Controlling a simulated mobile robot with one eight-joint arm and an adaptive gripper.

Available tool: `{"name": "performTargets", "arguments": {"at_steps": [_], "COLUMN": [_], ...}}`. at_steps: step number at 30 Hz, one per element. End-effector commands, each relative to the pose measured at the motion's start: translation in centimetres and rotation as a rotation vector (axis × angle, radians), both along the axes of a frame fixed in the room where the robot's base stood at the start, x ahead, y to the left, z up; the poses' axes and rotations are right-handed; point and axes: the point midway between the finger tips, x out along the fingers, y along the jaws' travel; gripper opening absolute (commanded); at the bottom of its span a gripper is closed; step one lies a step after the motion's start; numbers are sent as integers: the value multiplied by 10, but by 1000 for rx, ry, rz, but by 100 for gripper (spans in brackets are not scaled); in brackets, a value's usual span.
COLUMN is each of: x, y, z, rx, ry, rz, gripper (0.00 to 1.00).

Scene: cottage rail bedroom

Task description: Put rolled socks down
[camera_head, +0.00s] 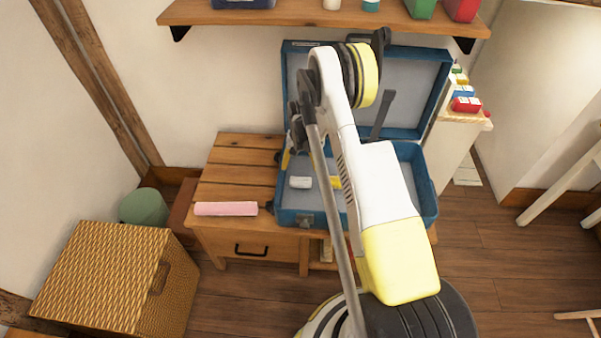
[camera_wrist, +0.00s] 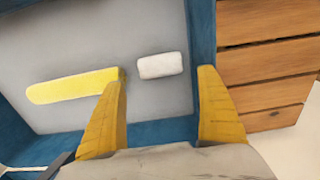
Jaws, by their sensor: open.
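A small white roll, which looks like the rolled socks (camera_head: 300,182), lies on the grey floor of the open blue suitcase (camera_head: 430,208), near its left wall. The socks also show in the wrist view (camera_wrist: 160,65), just beyond my fingertips and apart from them. My gripper (camera_wrist: 162,74) is open with nothing between its yellow fingers. The right finger overlaps the suitcase's blue wall in that view. In the head view my gripper is partly hidden by my arm over the suitcase's left side.
A yellow rounded item (camera_wrist: 70,86) lies beside the socks in the suitcase. The suitcase rests on a wooden table (camera_head: 235,172) with a pink roll (camera_head: 226,208) at its front. A wicker box (camera_head: 100,275) stands left. A shelf (camera_head: 330,17) runs above the raised lid.

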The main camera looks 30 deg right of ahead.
Motion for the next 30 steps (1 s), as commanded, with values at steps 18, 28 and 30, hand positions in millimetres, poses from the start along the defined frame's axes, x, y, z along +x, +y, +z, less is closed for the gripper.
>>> {"name": "performTargets", "arguments": {"at_steps": [18, 28, 30], "x": [-13, -102, -127], "y": [53, 117, 130], "z": [211, 352, 370], "rx": [-45, -100, -112], "ry": [-153, -331, -370], "rz": [154, 329, 367], "gripper": [86, 86, 86]}}
